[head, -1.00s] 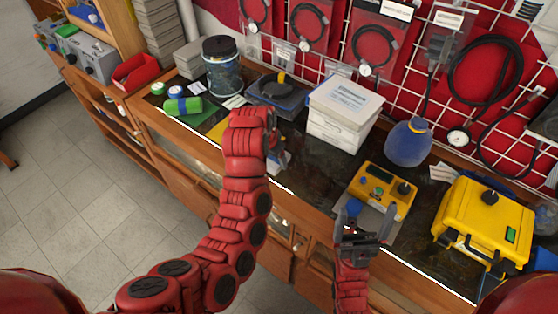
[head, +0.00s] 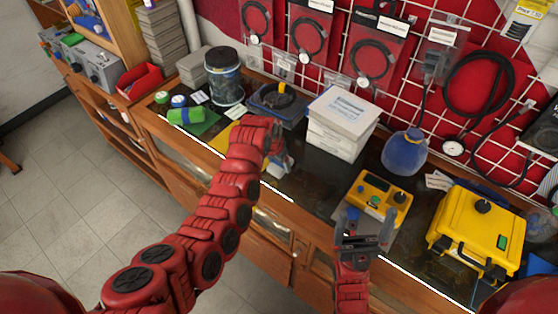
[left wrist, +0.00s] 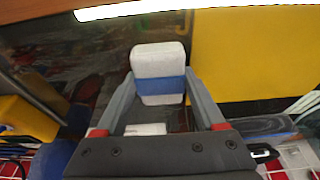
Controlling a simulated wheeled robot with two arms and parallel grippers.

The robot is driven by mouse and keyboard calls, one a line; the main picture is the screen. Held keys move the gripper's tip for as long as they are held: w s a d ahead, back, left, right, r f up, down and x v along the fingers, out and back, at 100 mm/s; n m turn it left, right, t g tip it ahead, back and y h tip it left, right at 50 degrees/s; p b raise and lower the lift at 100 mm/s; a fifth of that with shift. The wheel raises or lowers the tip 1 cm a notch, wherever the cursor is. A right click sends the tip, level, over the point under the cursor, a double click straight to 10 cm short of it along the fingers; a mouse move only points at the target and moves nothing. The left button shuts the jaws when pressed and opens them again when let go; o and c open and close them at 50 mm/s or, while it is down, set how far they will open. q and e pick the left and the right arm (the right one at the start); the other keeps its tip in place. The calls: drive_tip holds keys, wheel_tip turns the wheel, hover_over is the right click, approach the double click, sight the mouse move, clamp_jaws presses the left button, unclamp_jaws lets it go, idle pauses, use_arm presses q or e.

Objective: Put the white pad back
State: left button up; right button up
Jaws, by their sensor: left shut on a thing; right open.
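The white pad (left wrist: 158,60) has a blue band (left wrist: 160,85) around it. In the left wrist view it sits between the two fingers of my left gripper (left wrist: 160,82), which is shut on it. In the head view my left gripper (head: 279,150) is over the dark bench top near its front edge, and the pad (head: 281,165) is partly hidden by the hand. A yellow mat (left wrist: 240,50) lies beside the pad in the left wrist view; in the head view the arm covers most of this mat (head: 224,137). My right gripper (head: 369,228) is open and empty, in front of the yellow meter (head: 378,196).
A green bottle (head: 186,116) lies on a green mat (head: 203,127). A dark scale (head: 279,104), white boxes (head: 336,132), a blue flask (head: 404,152) and a yellow case (head: 474,228) stand on the bench. Dark bench top (head: 310,178) is bare below the boxes.

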use_arm(q)
drive_tip(key=shift+f, duration=0.2)
drive_tip(key=o, duration=1.4)
drive_tip(key=shift+r, duration=0.1)
